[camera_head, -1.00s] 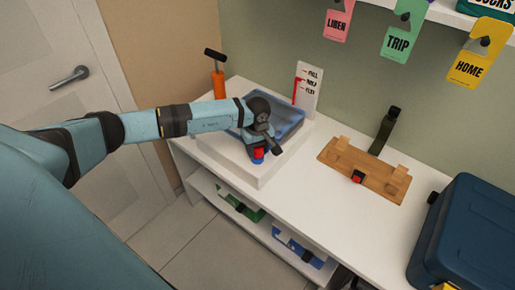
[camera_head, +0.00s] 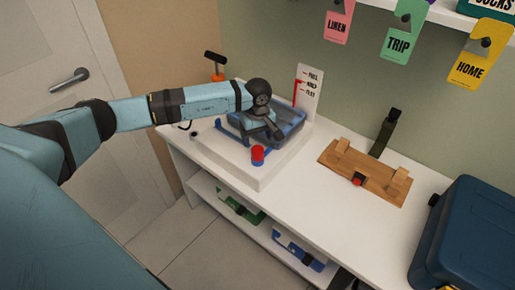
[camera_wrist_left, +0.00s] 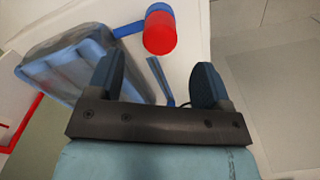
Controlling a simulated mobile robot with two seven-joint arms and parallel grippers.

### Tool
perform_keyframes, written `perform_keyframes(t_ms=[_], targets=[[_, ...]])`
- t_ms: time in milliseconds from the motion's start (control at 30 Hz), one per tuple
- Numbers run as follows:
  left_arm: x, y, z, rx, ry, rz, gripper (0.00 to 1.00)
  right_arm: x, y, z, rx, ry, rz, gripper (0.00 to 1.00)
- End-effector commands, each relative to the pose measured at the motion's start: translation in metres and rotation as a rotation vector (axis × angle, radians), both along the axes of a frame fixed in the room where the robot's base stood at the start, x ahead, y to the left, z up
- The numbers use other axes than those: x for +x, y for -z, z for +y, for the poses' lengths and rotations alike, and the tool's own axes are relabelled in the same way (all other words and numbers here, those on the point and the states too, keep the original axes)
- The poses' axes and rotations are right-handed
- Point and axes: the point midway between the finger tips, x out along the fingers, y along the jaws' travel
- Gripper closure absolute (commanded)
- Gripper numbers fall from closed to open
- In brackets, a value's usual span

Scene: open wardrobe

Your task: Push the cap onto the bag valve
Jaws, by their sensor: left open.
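The red cap (camera_head: 258,150) sits on top of the blue valve (camera_head: 257,161) at the near side of the bag. In the left wrist view, the cap (camera_wrist_left: 160,34) is beyond the fingertips, with blue (camera_wrist_left: 158,8) behind it. How deep the cap sits cannot be told. The translucent blue bag (camera_head: 292,122) lies on a raised white block. My left gripper (camera_head: 268,132) is above the bag, behind and above the cap. In the left wrist view, its fingers (camera_wrist_left: 158,75) are spread with nothing between them, clear of the cap. My right gripper is not in view.
A gauge card (camera_head: 309,88) stands behind the bag. A wooden board (camera_head: 365,172) with a red-tipped fitting lies to the right, and a dark blue suitcase (camera_head: 470,235) is at the far right. The white bench top (camera_head: 310,190) between block and board is clear.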

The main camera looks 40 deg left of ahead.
Motion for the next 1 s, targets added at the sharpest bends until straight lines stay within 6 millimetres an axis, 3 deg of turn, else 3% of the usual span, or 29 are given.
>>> perform_keyframes(t_ms=[100,333,1000], targets=[[0.0,-0.028,0.0,0.001,0.0,-0.003,0.27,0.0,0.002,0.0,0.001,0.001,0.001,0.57],[0.0,-0.061,0.0,0.0,0.0,-0.001,0.27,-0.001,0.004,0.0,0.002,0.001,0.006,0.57],[0.0,-0.069,0.0,0.0,-0.001,0.001,0.27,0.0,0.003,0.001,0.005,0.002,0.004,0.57]])
